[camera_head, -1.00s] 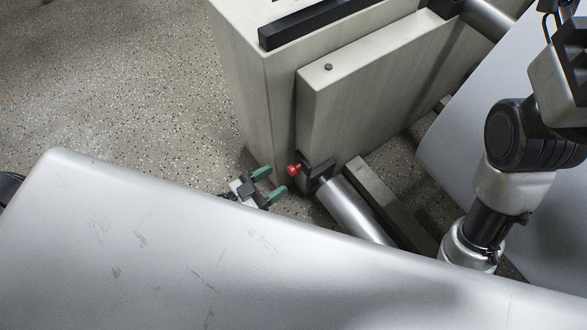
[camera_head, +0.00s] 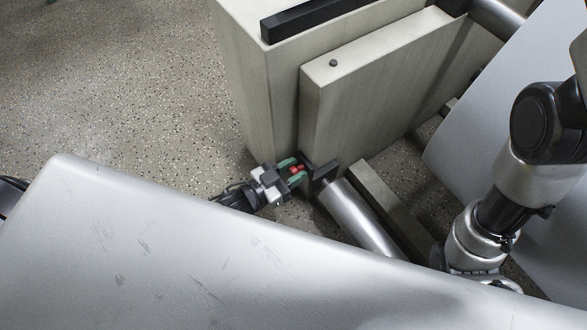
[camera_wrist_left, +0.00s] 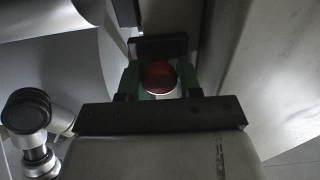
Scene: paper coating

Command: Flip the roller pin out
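The roller pin is a small red knob (camera_head: 296,169) on a black bracket (camera_head: 325,172) at the end of the silver roller (camera_head: 360,218). My left gripper (camera_head: 293,172), with green fingertips, is around the knob, one finger on each side. In the left wrist view the red knob (camera_wrist_left: 159,77) sits between the two green fingers, which are spread about as wide as the knob; a small gap or contact is hard to tell. My right gripper is out of view; only part of my right arm shows at the right.
A beige machine housing (camera_head: 375,90) stands just behind the pin. A beige bar (camera_head: 388,205) lies beside the roller. A large silver surface (camera_head: 200,260) fills the foreground. Speckled floor (camera_head: 120,90) is clear at the upper left.

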